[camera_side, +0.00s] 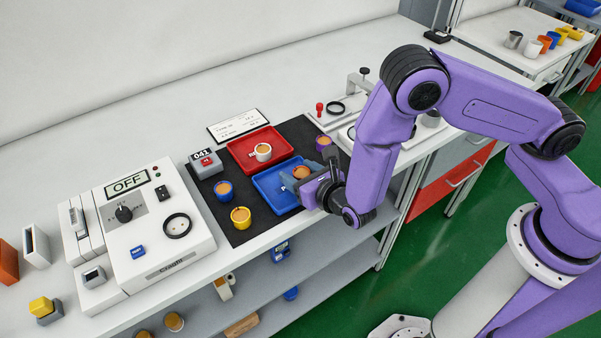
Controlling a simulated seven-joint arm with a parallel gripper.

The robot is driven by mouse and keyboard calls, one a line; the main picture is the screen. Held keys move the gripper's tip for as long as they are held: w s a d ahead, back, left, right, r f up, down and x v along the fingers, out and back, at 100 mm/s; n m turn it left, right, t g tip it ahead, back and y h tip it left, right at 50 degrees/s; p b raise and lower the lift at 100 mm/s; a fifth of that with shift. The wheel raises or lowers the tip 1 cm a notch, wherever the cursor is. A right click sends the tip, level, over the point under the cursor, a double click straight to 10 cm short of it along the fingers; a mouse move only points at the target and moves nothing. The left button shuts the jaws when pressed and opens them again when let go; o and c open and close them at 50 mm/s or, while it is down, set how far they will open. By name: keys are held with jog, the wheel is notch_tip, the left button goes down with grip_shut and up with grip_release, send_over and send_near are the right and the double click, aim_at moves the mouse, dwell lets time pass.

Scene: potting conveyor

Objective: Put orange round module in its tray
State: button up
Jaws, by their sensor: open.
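The orange round module (302,172) shows at the upper right part of the blue tray (268,197), partly hidden by my gripper. My gripper (304,180) is open and low over the right side of the blue tray, with its fingers close around or beside the module. I cannot tell whether they touch it, or whether the module rests on the tray floor. The red tray (240,151) lies behind the blue one and holds a white round module (263,152).
A blue module (224,188) and a yellow module (241,217) stand on the dark mat (236,236) left of the blue tray. A purple module (323,143) stands behind my gripper. A small counter box (206,165) and a white control unit (150,235) are farther left.

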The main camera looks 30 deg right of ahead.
jog(key=shift+s+d+f+g, duration=0.1)
jog(key=shift+d+f+g, duration=0.2)
jog(key=shift+d+f, duration=0.45)
jog(key=shift+r, duration=0.5)
jog(key=v, duration=1.2)
jog(key=shift+a+r, duration=0.2)
jog(key=shift+a, duration=0.25)
jog(key=s+d+r+m+g+h, duration=0.3)
jog(key=d+r+m+g+h, duration=0.45)
jog(key=d+m, duration=0.6)
jog(key=s+d+r+m+g+y, duration=0.1)
jog(key=s+r+m+g+y, duration=0.1)
jog(key=s+r+m+y, duration=0.1)
jog(key=s+d+r+m+g+y, duration=0.2)
jog(key=s+r+m+g+y, duration=0.1)
jog(key=s+m, duration=0.4)
jog(key=shift+s+d+r+g+y, duration=0.15)
jog(key=shift+s+r+g+y, duration=0.2)
jog(key=shift+s+y, duration=1)
jog(key=shift+s+h, duration=0.45)
jog(key=shift+h, duration=0.05)
